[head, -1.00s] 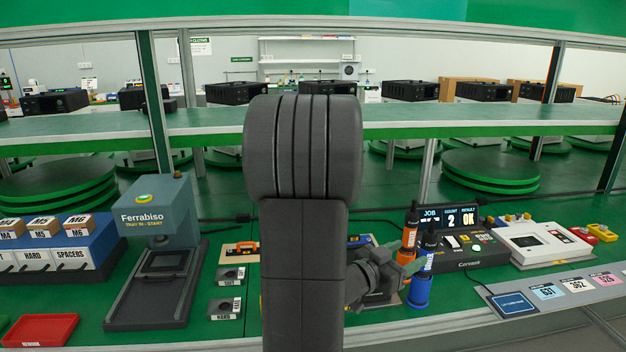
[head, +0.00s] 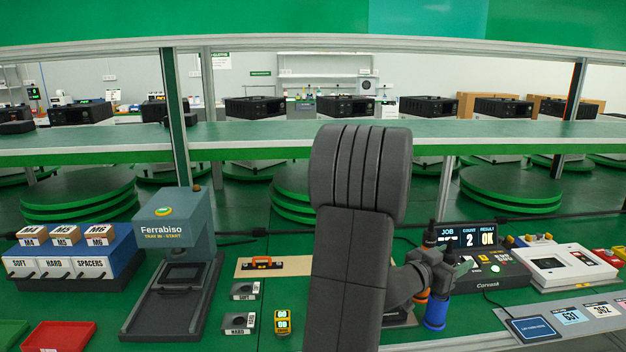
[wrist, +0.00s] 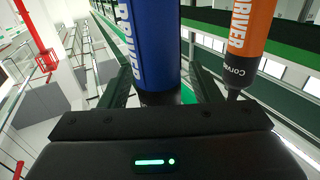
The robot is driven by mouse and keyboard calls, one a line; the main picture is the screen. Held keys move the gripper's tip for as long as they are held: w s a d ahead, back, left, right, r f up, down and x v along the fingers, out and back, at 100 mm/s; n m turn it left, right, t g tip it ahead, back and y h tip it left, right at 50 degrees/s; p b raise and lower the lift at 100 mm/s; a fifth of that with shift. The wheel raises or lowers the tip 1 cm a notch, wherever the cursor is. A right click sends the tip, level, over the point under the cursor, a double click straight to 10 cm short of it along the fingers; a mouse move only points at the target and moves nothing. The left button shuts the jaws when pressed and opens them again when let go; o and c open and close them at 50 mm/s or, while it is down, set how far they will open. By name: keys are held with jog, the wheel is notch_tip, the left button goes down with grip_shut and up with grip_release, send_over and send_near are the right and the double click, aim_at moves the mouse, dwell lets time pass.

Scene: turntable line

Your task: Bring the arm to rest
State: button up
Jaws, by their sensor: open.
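My gripper (head: 456,270) is at the right of my dark arm in the head view, in front of two upright drivers and partly covering them. Below it show the blue driver (head: 436,313) and a sliver of the orange driver (head: 421,295). In the wrist view my gripper (wrist: 165,85) has its fingers apart. The blue driver (wrist: 150,45) appears between them, and the orange driver (wrist: 246,40) stands just right of the right finger. I cannot tell whether a finger touches either driver.
The Ferrabiso press (head: 165,235) stands left of my arm, with labelled bins (head: 70,262) beyond it. The Corvant job console (head: 490,278) and a white device (head: 570,265) stand on the right. A shelf (head: 260,146) crosses behind. Small blocks (head: 240,322) lie near my arm.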

jog(key=shift+s+a+f+b, duration=0.1)
jog(key=shift+f+b, duration=0.25)
jog(key=shift+f, duration=0.05)
jog(key=v, duration=1.4)
jog(key=x, duration=1.3)
jog(key=shift+d+r, duration=0.1)
jog(key=shift+d, duration=0.3)
jog(key=r+p, duration=0.6)
jog(key=r, duration=0.1)
jog(key=shift+w+d, duration=0.15)
jog(key=shift+w, duration=0.15)
